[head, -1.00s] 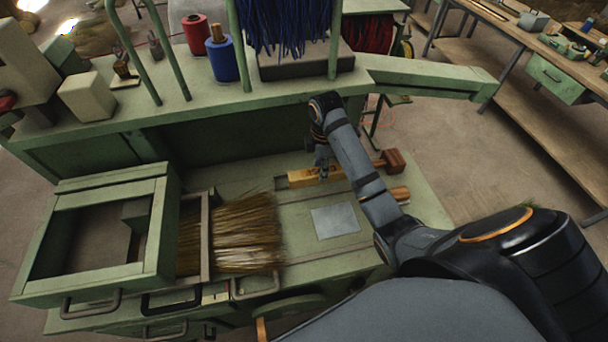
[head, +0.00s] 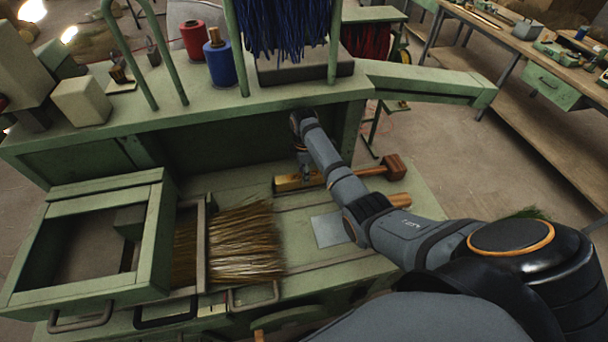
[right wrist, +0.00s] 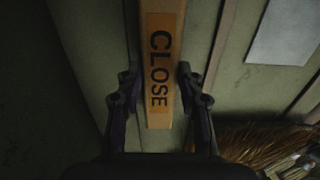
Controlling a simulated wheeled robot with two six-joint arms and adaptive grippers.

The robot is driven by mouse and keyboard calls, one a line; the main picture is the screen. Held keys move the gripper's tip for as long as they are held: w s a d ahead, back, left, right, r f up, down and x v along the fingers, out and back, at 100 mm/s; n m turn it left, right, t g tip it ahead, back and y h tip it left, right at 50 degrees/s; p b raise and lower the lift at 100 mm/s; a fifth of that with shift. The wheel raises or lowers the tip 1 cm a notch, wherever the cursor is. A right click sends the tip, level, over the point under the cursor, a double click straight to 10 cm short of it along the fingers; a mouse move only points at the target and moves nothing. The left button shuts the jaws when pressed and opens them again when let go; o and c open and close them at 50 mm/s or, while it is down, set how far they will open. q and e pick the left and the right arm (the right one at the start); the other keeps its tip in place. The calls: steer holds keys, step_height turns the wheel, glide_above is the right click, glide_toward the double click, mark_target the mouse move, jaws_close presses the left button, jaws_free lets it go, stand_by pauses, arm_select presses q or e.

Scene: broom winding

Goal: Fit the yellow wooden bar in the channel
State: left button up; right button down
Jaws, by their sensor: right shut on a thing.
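The yellow wooden bar (head: 287,184) lies lengthwise at the back of the green bench top in the head view. In the right wrist view the bar (right wrist: 162,60) bears the word CLOSE, with its near end between my fingers. My right gripper (head: 305,181) is shut on the bar from above; its fingers (right wrist: 157,90) flank it on both sides. A narrow groove (right wrist: 217,50), perhaps the channel, runs beside the bar in the right wrist view. I cannot tell whether the bar is raised or touching the bench. My left gripper is not in view.
A mallet (head: 393,167) lies right of the bar. A grey metal plate (head: 329,230) and a broom head with bristles (head: 245,243) are in front. A green open frame (head: 155,235) stands at left. A blue spool (head: 219,64) stands on the upper ledge.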

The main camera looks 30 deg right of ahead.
steer(key=shift+f, duration=0.7)
steer(key=shift+f, duration=0.1)
steer(key=c, duration=0.8)
jaws_free()
steer(key=shift+c, duration=0.2)
step_height(320, 180, up, 12)
steer(key=b, duration=0.2)
